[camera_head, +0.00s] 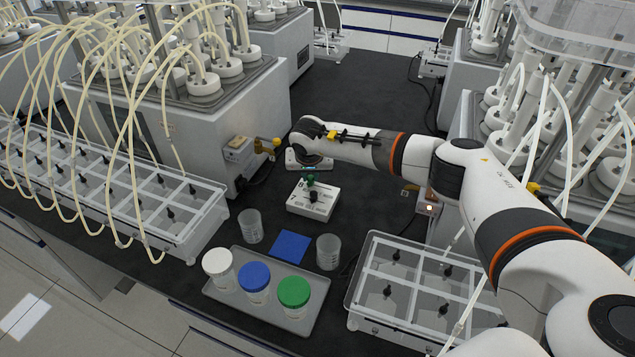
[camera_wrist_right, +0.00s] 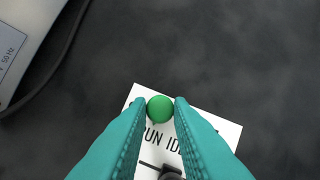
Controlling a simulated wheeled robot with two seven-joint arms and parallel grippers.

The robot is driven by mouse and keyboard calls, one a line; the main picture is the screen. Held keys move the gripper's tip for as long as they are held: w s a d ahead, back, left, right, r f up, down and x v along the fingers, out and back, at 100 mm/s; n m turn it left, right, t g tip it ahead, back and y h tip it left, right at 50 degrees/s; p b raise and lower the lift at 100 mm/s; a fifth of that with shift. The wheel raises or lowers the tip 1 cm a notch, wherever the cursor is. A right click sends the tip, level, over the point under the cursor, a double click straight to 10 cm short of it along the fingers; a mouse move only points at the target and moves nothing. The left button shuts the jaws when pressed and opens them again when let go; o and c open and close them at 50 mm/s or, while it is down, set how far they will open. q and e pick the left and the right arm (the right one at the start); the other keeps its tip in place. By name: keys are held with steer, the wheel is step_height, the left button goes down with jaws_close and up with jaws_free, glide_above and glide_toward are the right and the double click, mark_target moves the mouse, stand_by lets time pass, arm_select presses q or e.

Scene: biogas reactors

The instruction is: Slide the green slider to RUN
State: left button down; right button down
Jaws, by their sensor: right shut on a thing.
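The green slider's round knob (camera_wrist_right: 160,108) shows in the right wrist view near the edge of a white label plate. My right gripper (camera_wrist_right: 160,103) has its teal fingers on both sides of the knob and is shut on it. The plate's lettering is partly covered; "UN ID" is readable beside the knob. In the head view, the white control box (camera_head: 300,208) stands on the dark bench below my right wrist, with a black knob (camera_head: 315,197) on top. The slider shows there only as a small green patch, too small to tell its position. My left gripper is not in view.
A reactor housing with a yellow valve (camera_head: 268,143) is left; a clear-lidded rack (camera_head: 410,295) is at right front.

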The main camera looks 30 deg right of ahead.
steer(key=shift+w+a+r, duration=0.1)
steer(key=shift+r, duration=0.05)
steer(key=c, duration=1.4)
jaws_free()
steer(key=shift+c, duration=0.2)
steer(key=shift+o, duration=0.7)
steer(key=shift+w+a, duration=0.1)
steer(key=shift+w, duration=0.05)
steer(key=shift+r, duration=0.2)
steer(key=b+v, duration=0.2)
steer(key=v, duration=0.9)
steer(key=shift+s+r, duration=0.15)
steer(key=shift+s, duration=0.1)
steer(key=shift+r, duration=0.1)
